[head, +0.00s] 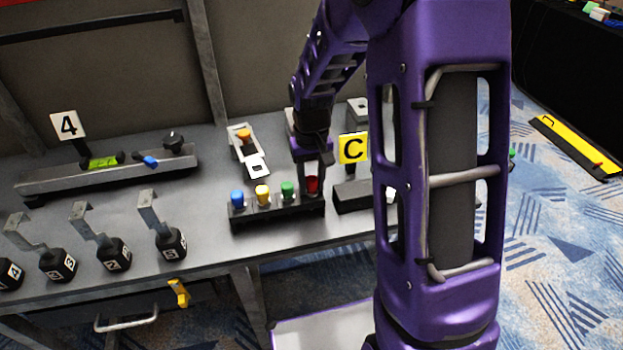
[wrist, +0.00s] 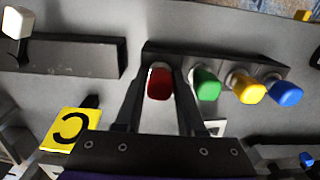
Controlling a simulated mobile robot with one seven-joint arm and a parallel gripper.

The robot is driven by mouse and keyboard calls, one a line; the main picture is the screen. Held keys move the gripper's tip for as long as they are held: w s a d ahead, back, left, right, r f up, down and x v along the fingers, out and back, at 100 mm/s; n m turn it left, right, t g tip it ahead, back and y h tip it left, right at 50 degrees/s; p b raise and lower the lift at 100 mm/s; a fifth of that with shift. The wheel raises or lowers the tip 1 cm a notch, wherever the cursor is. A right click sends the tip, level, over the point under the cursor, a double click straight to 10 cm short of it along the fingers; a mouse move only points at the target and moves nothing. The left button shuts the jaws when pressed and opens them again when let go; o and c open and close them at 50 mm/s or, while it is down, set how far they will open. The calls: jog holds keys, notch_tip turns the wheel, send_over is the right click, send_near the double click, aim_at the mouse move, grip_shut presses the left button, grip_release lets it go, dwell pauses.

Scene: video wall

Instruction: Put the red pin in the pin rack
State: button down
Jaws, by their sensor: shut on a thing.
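The red pin (head: 312,184) is at the right end of the black pin rack (head: 276,218) in the head view. In the wrist view the red pin (wrist: 160,84) shows between the two fingers of my gripper (wrist: 160,75). My gripper (head: 312,178) points down and is shut on the red pin. Blue (head: 238,198), yellow (head: 263,194) and green (head: 288,190) pins stand upright in the rack to its left. The red pin's lower end is hidden, so I cannot tell how deep it sits in the rack.
A black block (head: 352,196) lies right of the rack, near the yellow C sign (head: 353,148). A latch with an orange knob (head: 244,136) is behind the rack. Labelled black weights with hooks (head: 114,254) stand at the left. Bare bench lies left of the rack.

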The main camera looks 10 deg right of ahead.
grip_release()
dwell(0.6)
jog(key=shift+r+p, duration=2.8)
jog(key=shift+r, duration=0.7)
jog(key=shift+w, duration=0.1)
